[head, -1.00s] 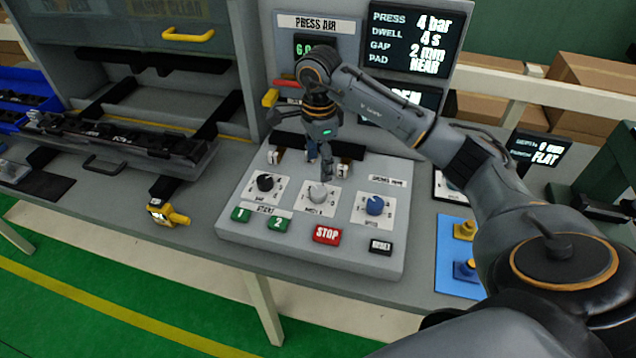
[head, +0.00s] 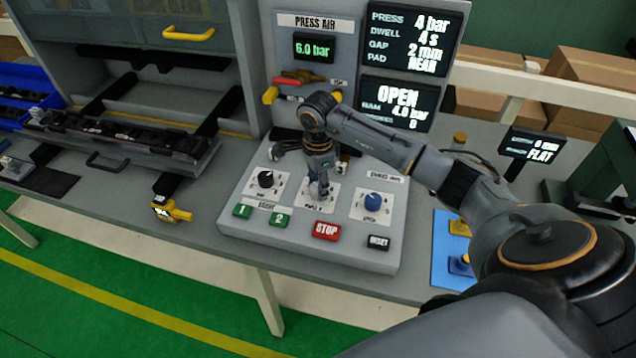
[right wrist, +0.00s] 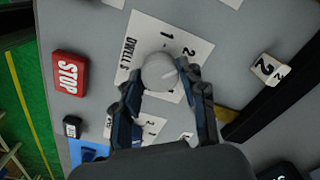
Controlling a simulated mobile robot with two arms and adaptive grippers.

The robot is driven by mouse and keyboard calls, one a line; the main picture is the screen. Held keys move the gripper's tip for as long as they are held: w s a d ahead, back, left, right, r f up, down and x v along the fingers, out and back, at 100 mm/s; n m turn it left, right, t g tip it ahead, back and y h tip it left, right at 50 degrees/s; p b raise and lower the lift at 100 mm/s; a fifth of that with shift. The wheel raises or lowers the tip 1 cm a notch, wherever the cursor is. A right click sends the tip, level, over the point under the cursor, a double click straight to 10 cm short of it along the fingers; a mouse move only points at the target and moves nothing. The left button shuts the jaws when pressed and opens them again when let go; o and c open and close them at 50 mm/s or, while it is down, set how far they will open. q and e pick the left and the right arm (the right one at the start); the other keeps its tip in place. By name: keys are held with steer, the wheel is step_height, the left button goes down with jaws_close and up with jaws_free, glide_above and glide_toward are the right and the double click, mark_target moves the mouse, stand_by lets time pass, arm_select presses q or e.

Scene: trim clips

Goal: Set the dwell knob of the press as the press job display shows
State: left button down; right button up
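The pale grey dwell knob (right wrist: 158,70) sits on a white dial plate (right wrist: 139,32) lettered DWELL in the right wrist view. My right gripper (right wrist: 160,80) has its fingers apart, one on each side of the knob. I cannot tell whether they touch it. In the head view my right gripper (head: 318,188) points down over the middle dial and mostly hides this knob. The knob's setting is too unclear to read. The press job display (head: 408,38) shows press 4 bar, dwell 4 s, gap 2 mm. My left gripper is not in view.
A black knob (head: 266,179) is left of the dwell dial and a blue knob (head: 373,201) right of it. Green buttons (head: 280,220), the red STOP button (head: 326,231) and a black button (head: 379,243) line the panel's front. A yellow-handled device (head: 171,212) lies left.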

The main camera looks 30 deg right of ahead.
steer(key=c, duration=0.5)
steer(key=m+b, duration=0.2)
steer(key=m, duration=0.1)
steer(key=shift+f, duration=0.1)
steer(key=m+b, duration=0.2)
steer(key=m, duration=0.3)
steer(key=shift+m+b, duration=0.3)
steer(key=shift+m, duration=0.1)
steer(key=m+b, duration=0.1)
steer(key=m, duration=0.4)
steer(key=shift+b, duration=0.35)
steer(key=m+b, duration=0.1)
steer(key=m, duration=0.4)
steer(key=shift+m, duration=0.4)
